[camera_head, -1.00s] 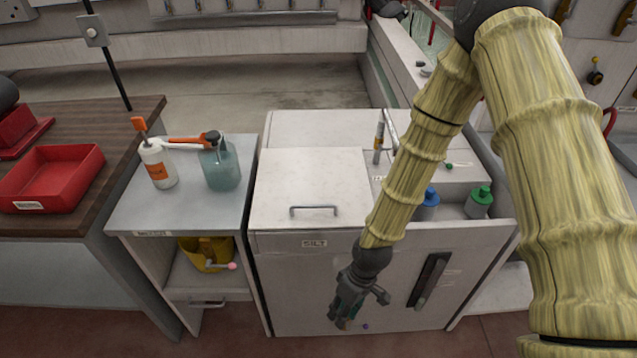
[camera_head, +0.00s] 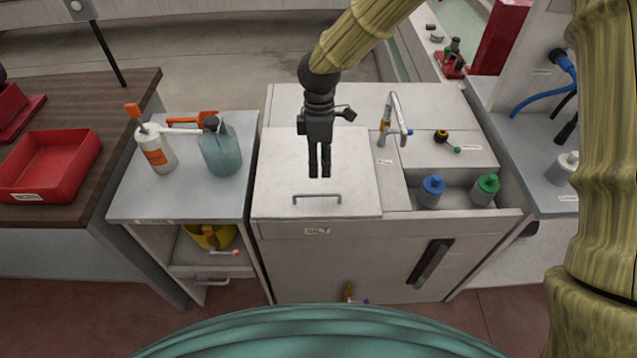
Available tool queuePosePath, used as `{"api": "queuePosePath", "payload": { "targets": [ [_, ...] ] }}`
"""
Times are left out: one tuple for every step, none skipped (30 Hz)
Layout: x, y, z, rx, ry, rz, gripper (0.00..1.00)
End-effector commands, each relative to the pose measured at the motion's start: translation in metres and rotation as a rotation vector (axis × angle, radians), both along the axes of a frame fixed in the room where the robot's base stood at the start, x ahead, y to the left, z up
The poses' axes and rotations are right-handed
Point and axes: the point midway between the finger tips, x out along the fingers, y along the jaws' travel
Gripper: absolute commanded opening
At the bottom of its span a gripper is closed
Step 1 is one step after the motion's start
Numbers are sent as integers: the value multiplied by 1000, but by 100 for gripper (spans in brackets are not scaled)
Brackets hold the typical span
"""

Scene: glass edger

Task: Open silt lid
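The silt lid (camera_head: 275,176) is a flat pale square panel, lying closed on the left part of the white cabinet (camera_head: 330,270). Its grey bar handle (camera_head: 317,197) runs along its front edge, above the "SILT" label (camera_head: 317,231). My gripper (camera_head: 319,176) points down over the lid, just behind the handle in the picture. Its dark fingers are close together with only a thin slit between them, and hold nothing. The height of the fingertips above the lid is hard to judge; the handle is in clear view and not gripped.
A tap (camera_head: 395,120) stands right of the lid. Blue-capped (camera_head: 432,191) and green-capped (camera_head: 484,190) bottles sit in a recess at right. The left side table (camera_head: 185,200) bears a white bottle (camera_head: 155,150) and a spray bottle (camera_head: 220,152). Floor shows in front.

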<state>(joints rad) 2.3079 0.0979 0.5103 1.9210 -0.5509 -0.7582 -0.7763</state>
Motion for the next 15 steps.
{"api": "queuePosePath", "payload": {
  "targets": [
    [-2, 0, -7, -1, 3, 0, 32],
    [-3, 0, -12, -1, 3, 1, 32],
    [-5, 0, -19, -2, 4, 1, 32],
    [-6, 0, -23, -1, 3, 1, 32],
    [-7, 0, -28, -1, 3, 1, 32],
    [-8, 0, -34, -1, 4, 0, 32],
    [-9, 0, -39, -1, 3, 0, 32],
    [-9, 0, -43, -1, 3, 0, 32],
    [-11, 0, -48, -1, 3, 1, 32],
    [-12, 0, -53, -1, 3, 1, 32],
    [-12, 1, -56, 0, 3, 2, 32],
    [-13, 1, -60, 0, 2, 2, 32],
    [-13, 1, -64, -1, 2, 2, 32],
    [-14, 1, -67, -1, 2, 2, 32],
    [-15, 2, -70, 0, 2, 2, 32]
  ]
}}
